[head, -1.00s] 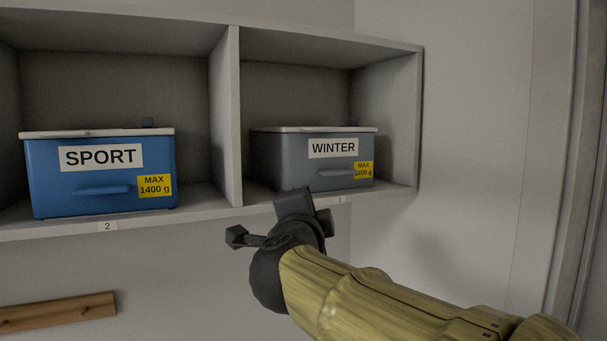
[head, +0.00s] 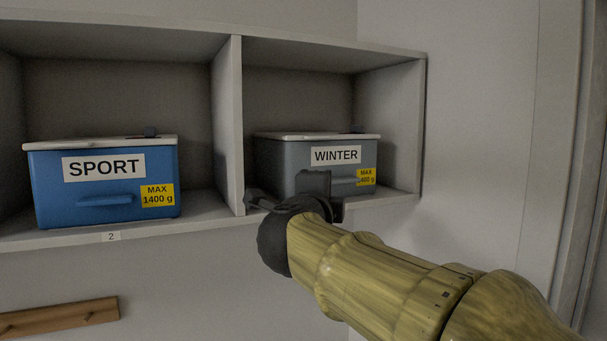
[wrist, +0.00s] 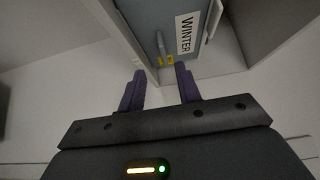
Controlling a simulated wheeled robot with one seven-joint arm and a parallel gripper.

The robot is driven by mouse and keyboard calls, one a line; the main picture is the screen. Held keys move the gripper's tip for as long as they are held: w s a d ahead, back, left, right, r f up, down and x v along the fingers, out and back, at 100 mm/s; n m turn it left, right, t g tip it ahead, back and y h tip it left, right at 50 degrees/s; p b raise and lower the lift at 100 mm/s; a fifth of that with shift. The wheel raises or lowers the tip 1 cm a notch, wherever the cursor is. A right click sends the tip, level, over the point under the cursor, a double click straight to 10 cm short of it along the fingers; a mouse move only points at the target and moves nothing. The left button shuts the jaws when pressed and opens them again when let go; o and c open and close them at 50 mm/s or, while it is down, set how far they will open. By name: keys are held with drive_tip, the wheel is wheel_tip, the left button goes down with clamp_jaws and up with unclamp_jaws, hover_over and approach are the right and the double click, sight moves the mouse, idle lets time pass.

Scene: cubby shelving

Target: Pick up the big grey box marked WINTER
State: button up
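The grey box marked WINTER (head: 290,165) stands in the right cubby, with a white lid, a front handle and a yellow MAX 1400 g label. Its front and handle also show in the wrist view (wrist: 176,14). My gripper (head: 298,190) is in front of the box's lower front in the head view, hiding part of it. In the wrist view the two fingers of my gripper (wrist: 160,82) are spread apart with nothing between them, and the box's handle (wrist: 161,44) lies just beyond the fingertips.
A blue box marked SPORT (head: 105,185) stands in the left cubby. A divider (head: 228,125) separates the cubbies, and a side wall (head: 418,125) closes the right one. A wooden rail (head: 60,316) is on the wall below.

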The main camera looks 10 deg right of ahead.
sight(334, 181)
drive_tip(key=p+x, duration=0.1)
drive_tip(key=x, duration=0.5)
drive_tip(key=shift+w+p, duration=0.2)
drive_tip(key=shift+p, duration=0.15)
drive_tip(key=shift+d, duration=0.1)
drive_tip(key=p+x, duration=0.2)
drive_tip(key=x, duration=0.3)
drive_tip(key=shift+d+r+p, duration=0.15)
drive_tip(key=shift+d+p, duration=0.05)
drive_tip(key=shift+p, duration=0.15)
drive_tip(key=shift+w, duration=0.25)
drive_tip(key=shift+s+a, duration=0.1)
drive_tip(key=shift+s, duration=0.35)
drive_tip(key=shift+w, duration=0.25)
drive_tip(key=shift+c, duration=0.2)
drive_tip(key=shift+s, duration=0.1)
clamp_jaws()
